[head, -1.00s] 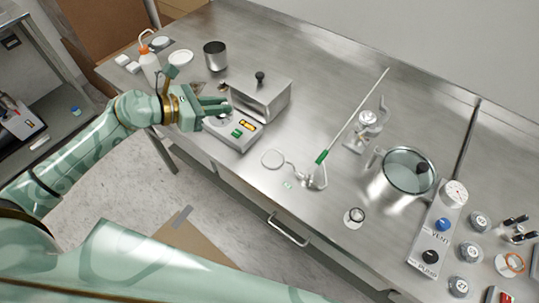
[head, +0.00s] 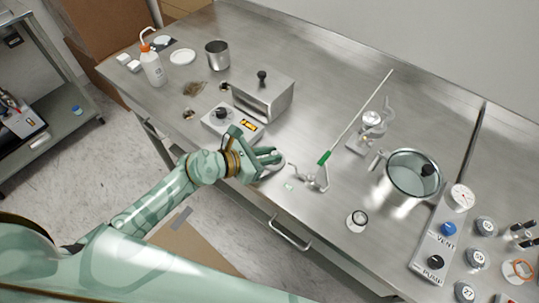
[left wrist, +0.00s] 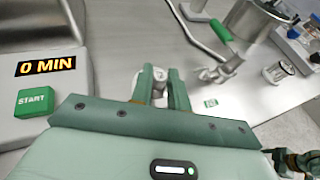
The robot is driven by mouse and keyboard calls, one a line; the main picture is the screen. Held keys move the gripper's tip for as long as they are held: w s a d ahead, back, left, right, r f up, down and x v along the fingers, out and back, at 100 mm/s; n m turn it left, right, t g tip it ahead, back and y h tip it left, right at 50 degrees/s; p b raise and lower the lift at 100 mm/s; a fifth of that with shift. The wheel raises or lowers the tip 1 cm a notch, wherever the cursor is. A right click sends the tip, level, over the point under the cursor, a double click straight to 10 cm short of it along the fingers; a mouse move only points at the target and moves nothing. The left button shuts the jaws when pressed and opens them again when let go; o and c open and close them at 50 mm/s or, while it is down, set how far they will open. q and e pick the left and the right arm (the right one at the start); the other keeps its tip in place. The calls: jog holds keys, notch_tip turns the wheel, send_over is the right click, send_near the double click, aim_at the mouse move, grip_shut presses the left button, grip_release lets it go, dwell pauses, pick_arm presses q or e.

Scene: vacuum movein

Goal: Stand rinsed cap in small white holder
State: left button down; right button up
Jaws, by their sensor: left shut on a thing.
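My left gripper (head: 268,159) is low over the front of the steel bench, just right of the grey device. In the left wrist view its fingers (left wrist: 160,92) are shut on a small grey-white piece, seemingly the cap (left wrist: 159,74). The fingers hide much of it. A pale round thing shows at the fingertips in the head view; I cannot tell whether it is the cap or the small white holder. I cannot pick out the holder with certainty. Part of my right arm, perhaps its gripper (left wrist: 295,161), shows at the wrist view's lower right.
The grey device (head: 213,127) reads 0 MIN. A clamp with a green-sleeved rod (head: 324,158) stands close right of the gripper. Further right are a small jar (head: 357,220), a steel pot (head: 413,176) and a vent/pump panel (head: 436,238). A wash bottle (head: 152,69) stands far left.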

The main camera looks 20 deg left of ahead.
pick_arm(q)
jog(key=c, duration=1.8)
grip_release()
jog(key=shift+f, duration=0.1)
jog(key=o, duration=0.5)
jog(key=shift+c, duration=0.2)
jog(key=shift+a+r, duration=0.1)
jog(key=shift+r, duration=0.2)
jog(key=p+v, duration=0.1)
jog(key=v, duration=1)
jog(key=shift+s+a, duration=0.25)
jog(key=shift+s, duration=0.1)
